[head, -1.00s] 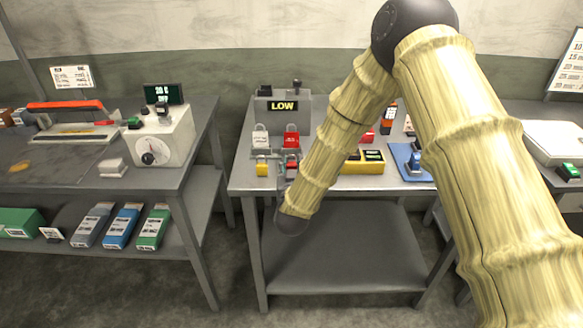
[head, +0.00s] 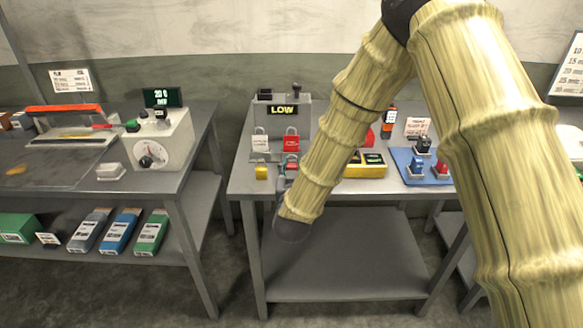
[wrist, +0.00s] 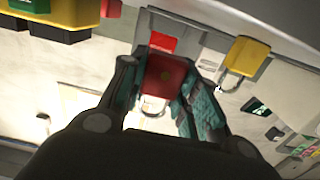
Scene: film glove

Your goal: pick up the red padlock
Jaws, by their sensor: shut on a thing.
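In the wrist view a dark red padlock (wrist: 164,76) sits between the two fingers of my gripper (wrist: 160,95), which is shut on it. Part of its shackle shows below its body in that view. A brighter red piece (wrist: 162,42) lies just beyond it. In the head view, a red padlock (head: 291,143) with a raised shackle stands at the grey panel, and a smaller red patch (head: 291,160) shows under it, beside my mostly hidden gripper. I cannot tell which of these is the held one.
A yellow padlock (wrist: 246,55) is close to the right of my gripper in the wrist view. A white padlock (head: 260,142), a grey unit marked LOW (head: 283,110), a yellow box (head: 366,167) and a blue mat (head: 403,163) share the bench. The lower shelf (head: 340,260) looks clear.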

